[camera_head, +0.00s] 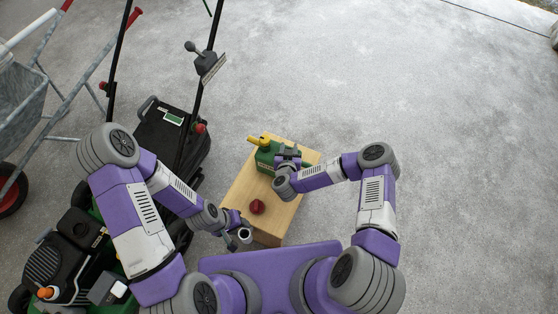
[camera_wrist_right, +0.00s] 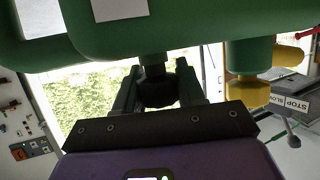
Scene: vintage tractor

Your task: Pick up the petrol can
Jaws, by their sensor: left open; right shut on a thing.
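The green petrol can (camera_head: 264,158) with its yellow spout (camera_head: 259,140) shows over the far part of a wooden box (camera_head: 239,196). I cannot tell whether it rests on the box or is just above it. My right gripper (camera_head: 288,158) is shut on the can, at its right side in the head view. In the right wrist view the can's green body (camera_wrist_right: 200,28) fills the top, close to my right gripper (camera_wrist_right: 158,88), whose fingers flank a dark part. A dark red cap-like piece (camera_head: 257,206) lies on the box. My left gripper (camera_head: 240,237) is open and empty near the box's near left edge.
A green and black lawn mower (camera_head: 165,135) stands left of the box, its handle rising past it. A grey wheelbarrow (camera_head: 22,100) stands at the far left. The concrete floor beyond and right of the box is clear.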

